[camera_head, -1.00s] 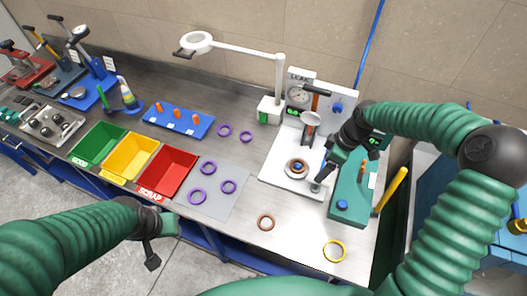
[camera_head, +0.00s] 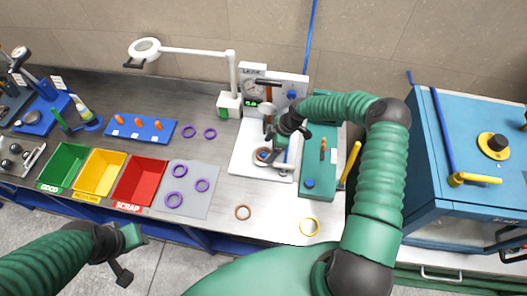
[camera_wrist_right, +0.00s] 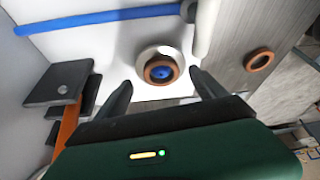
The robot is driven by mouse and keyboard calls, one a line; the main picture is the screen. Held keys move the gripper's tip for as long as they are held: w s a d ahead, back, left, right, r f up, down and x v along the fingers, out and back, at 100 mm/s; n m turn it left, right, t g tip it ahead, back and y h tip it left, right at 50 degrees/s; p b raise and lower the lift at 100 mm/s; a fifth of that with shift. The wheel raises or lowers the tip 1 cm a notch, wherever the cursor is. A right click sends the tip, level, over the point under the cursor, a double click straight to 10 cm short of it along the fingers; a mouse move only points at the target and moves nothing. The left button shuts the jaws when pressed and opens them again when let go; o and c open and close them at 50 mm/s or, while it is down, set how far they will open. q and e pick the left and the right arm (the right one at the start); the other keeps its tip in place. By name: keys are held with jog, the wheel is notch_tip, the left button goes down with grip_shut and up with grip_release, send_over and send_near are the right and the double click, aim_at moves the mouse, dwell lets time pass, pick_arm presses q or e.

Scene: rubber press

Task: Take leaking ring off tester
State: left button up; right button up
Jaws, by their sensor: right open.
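The leak tester (camera_head: 248,150) is a white plate with an upright gauge panel marked LEAK. A brown ring (camera_wrist_right: 159,71) sits around a blue-centred nest on the tester plate; it also shows in the head view (camera_head: 262,156), partly covered by my right gripper. My right gripper (camera_wrist_right: 160,88) is open, with its two fingers on either side of the ring in the wrist view and apart from it. My left gripper (camera_head: 130,256) hangs low at the front left, off the bench edge, its jaws not clear.
Green (camera_head: 63,167), yellow (camera_head: 100,173) and red SCRAP (camera_head: 140,181) bins stand left. Purple rings (camera_head: 173,199) lie on a grey mat. A teal box (camera_head: 317,165) stands right of the tester.

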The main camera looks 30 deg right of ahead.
jog(key=shift+x, duration=1.15)
jog(key=shift+f, duration=0.25)
jog(key=shift+a, duration=0.2)
jog(key=shift+c, duration=0.5)
jog(key=shift+w+a, duration=0.1)
jog(key=c, duration=0.5)
jog(key=shift+r, duration=0.1)
jog(key=c, duration=0.8)
pick_arm(q)
jog(key=shift+r, duration=0.75)
pick_arm(e)
jog(key=shift+d, duration=0.25)
pick_arm(q)
jog(key=shift+f, duration=0.1)
